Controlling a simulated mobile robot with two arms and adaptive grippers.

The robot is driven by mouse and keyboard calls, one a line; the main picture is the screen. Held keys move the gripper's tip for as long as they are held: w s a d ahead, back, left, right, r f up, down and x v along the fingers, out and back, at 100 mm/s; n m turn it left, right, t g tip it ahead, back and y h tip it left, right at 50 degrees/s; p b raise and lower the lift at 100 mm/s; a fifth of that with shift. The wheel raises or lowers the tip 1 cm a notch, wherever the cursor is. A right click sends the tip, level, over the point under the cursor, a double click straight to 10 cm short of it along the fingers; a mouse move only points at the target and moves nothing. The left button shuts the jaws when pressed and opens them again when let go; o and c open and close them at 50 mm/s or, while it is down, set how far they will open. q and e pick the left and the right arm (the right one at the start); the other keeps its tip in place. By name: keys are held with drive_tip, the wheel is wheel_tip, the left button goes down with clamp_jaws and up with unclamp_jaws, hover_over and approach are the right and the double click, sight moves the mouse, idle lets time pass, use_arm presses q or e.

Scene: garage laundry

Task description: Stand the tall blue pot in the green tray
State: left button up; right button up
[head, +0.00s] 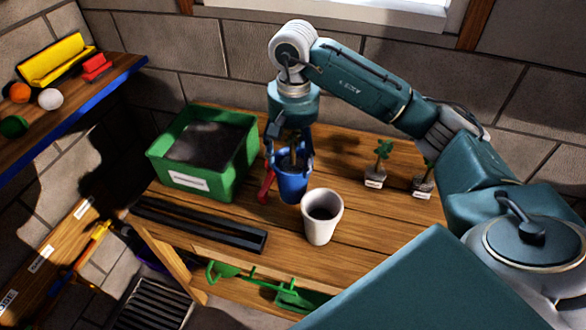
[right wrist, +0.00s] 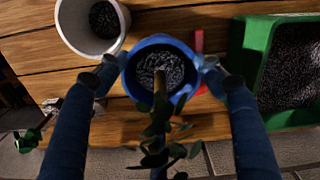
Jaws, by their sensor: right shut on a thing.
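The tall blue pot (head: 292,186) holds dark gravelly soil and a plant with a stem and green leaves. My right gripper (head: 290,157) comes down from above and is shut on the pot near its rim. In the right wrist view its fingers press both sides of the blue pot (right wrist: 147,47). The pot looks upright; I cannot tell whether its base touches the table. The green tray (head: 183,181) stands just left of the pot, with dark soil inside and a white label. It also shows at right in the right wrist view (right wrist: 248,62). My left gripper is out of view.
A white pot (head: 321,230) stands close in front of the blue pot. A red object (head: 266,187) is beside it. A black trough (head: 200,226) lies in front of the tray. Two small labelled plants (head: 375,177) stand at right on the wooden table (head: 385,225).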

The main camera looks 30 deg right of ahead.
drive_tip(key=shift+f, duration=0.4)
drive_tip(key=shift+s+f, duration=0.1)
drive_tip(key=shift+f, duration=0.1)
wheel_tip(320, 180, down, 4)
drive_tip(key=shift+r+p, duration=0.15)
drive_tip(key=shift+p, duration=0.35)
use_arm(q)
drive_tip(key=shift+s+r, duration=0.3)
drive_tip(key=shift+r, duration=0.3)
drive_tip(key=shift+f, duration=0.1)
use_arm(e)
drive_tip(key=shift+f+b, duration=0.2)
drive_tip(key=shift+b, duration=0.1)
drive_tip(key=o, duration=1.3)
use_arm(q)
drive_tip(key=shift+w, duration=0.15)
use_arm(e)
drive_tip(key=shift+r, duration=0.1)
